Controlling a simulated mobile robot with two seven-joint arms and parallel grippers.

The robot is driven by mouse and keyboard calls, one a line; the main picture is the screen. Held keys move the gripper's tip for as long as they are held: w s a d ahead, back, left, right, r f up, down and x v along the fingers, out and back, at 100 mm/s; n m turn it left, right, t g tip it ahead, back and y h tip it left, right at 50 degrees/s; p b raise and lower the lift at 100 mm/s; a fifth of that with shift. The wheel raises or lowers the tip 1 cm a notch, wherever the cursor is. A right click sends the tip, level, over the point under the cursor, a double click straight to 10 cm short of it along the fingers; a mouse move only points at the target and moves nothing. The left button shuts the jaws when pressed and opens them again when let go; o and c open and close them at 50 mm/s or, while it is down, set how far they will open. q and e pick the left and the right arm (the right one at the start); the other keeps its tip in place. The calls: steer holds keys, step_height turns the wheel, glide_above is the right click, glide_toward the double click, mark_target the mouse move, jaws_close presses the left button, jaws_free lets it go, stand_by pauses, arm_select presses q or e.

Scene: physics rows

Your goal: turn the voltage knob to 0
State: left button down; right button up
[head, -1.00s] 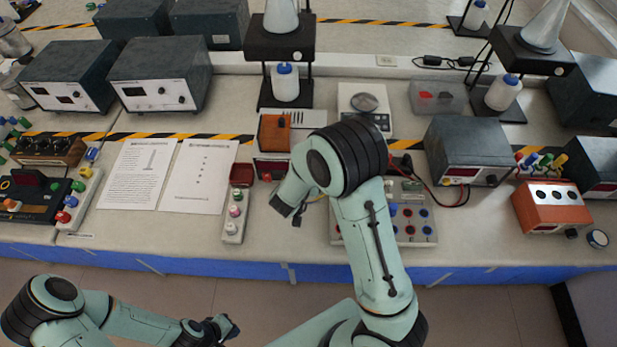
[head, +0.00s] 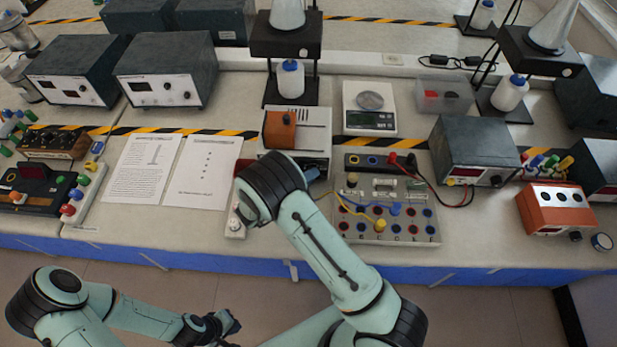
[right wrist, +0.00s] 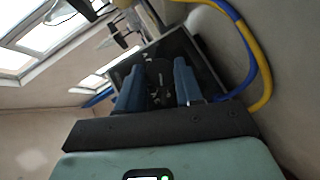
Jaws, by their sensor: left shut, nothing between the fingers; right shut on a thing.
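A dark grey power supply (head: 472,135) with a lit red display stands right of centre, with a dark knob (head: 496,181) low on its front. Two other dark-cased units (head: 165,62) with front knobs stand at back left. No voltage label is readable. My right gripper (head: 313,174) is low by the front right corner of a white vented box (head: 315,133) with an orange top. In the right wrist view its blue fingers (right wrist: 158,85) flank a dark thing; I cannot tell what it is. My left gripper (head: 228,324) is shut and empty in front of the bench.
A circuit board (head: 387,235) with yellow and blue leads lies right of my right gripper. Red and black leads run to the power supply. A scale (head: 355,127) stands behind the board. An orange box (head: 530,213) is at right. Paper sheets (head: 202,172) lie at left.

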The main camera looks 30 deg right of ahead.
steer(key=shift+w+n+h, duration=0.15)
steer(key=shift+n+h, duration=0.45)
steer(key=shift+h, duration=0.2)
steer(key=o, duration=1)
steer(key=shift+f, duration=0.1)
steer(key=shift+o, duration=0.2)
arm_select(q)
steer(key=shift+s+f+b, duration=0.55)
steer(key=shift+s+f, duration=0.1)
steer(key=shift+s, duration=0.15)
arm_select(e)
steer(key=v, duration=1.3)
steer(key=shift+a, duration=0.2)
